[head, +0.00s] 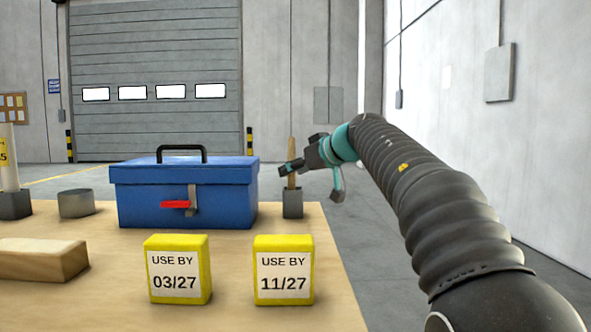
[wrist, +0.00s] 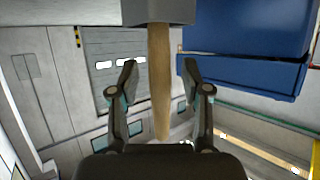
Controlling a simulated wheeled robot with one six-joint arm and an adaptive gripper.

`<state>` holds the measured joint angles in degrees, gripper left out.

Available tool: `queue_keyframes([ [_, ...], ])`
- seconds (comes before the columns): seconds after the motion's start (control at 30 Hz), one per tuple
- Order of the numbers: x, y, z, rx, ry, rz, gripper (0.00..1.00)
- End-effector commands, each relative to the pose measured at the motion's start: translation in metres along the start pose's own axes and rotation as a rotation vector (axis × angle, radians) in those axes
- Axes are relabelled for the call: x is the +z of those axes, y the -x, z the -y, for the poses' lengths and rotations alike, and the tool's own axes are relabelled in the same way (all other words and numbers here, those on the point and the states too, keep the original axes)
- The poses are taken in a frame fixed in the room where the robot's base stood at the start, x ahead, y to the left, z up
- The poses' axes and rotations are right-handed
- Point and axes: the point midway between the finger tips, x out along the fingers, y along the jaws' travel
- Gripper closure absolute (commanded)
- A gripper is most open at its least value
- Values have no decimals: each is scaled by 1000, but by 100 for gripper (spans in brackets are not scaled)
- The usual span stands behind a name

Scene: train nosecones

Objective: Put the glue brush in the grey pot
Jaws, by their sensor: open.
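The glue brush appears as an upright wooden handle (head: 291,152) standing in a dark grey square holder (head: 292,205) to the right of the blue toolbox. Its lower end is hidden in the holder. The grey pot (head: 76,204) is a low round one left of the toolbox. My gripper (head: 312,181) is open beside the handle, above the holder. In the wrist view, which is upside down, the handle (wrist: 159,85) shows between the open fingers of my gripper (wrist: 160,70), with the holder (wrist: 158,11) at the top. I cannot tell whether a finger touches it.
The blue toolbox (head: 185,195) with a red latch stands between pot and holder. Two yellow "USE BY" blocks (head: 178,269) (head: 284,269) are in front. A wooden block (head: 42,260) lies front left. A dark block (head: 14,205) holds a pale upright piece at the far left.

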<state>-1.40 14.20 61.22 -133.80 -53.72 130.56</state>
Motion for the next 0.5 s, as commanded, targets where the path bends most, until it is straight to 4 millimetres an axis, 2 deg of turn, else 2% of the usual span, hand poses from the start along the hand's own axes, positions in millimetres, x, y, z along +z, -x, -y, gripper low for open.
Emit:
queue_keyframes([
  [0.17, -2, 2, 0, 0, 0, 0, 52],
  [0.27, -4, 17, 0, 2, 1, -1, 52],
  [0.5, -4, 65, 0, 3, -1, -1, 52],
])
